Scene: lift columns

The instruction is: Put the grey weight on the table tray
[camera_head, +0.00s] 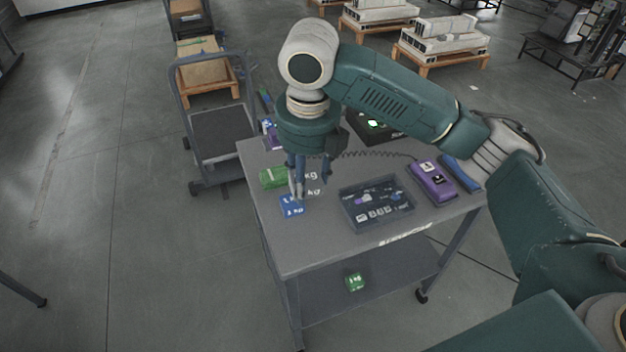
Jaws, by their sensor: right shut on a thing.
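The grey weight (311,176) shows between the fingers of my right gripper (312,182), with "kg" lettering on it; its outline blends into the grey table. My right gripper points down over the left part of the table and is shut on the grey weight. I cannot tell whether the weight touches the table. The dark table tray (345,208), shallow with printed markings, lies to the right of the gripper. My left gripper is not in view.
A blue weight (292,207) and a green weight (273,177) stand close beside the gripper on the grey table (310,250). Purple (432,182) and blue (460,173) devices lie right of the tray. A green block (354,282) is on the lower shelf. A cart (220,132) stands left.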

